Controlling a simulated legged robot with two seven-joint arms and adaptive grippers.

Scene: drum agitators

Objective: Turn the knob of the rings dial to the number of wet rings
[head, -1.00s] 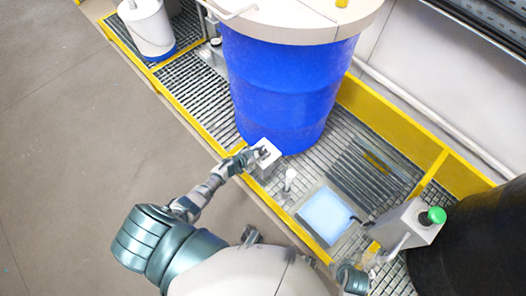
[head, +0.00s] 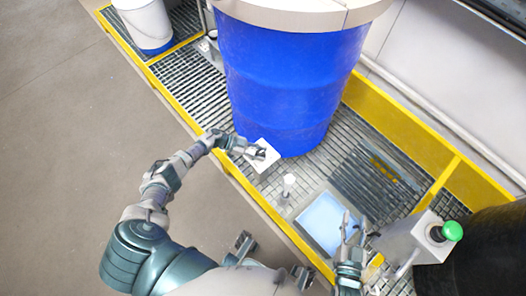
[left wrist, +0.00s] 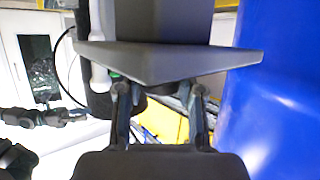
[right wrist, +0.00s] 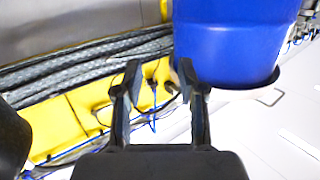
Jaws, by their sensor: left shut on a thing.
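A small white box (head: 264,164), which looks like the rings dial, stands on the grating against the foot of the blue drum (head: 290,85). My left gripper (head: 258,152) is at its top and shut on its small knob, which the fingers mostly hide. In the left wrist view, a dark grey wedge-edged part (left wrist: 165,60) fills the space beyond the fingers (left wrist: 158,95). The dial's numbers are not readable, and I cannot make out any wet rings. My right gripper (head: 350,228) is open and empty beside the lit pale-blue panel; its fingers (right wrist: 160,80) show apart.
A small white post (head: 289,184) stands between the dial and the lit panel (head: 325,220). A white bucket (head: 145,22) stands at upper left. The floor at left is clear.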

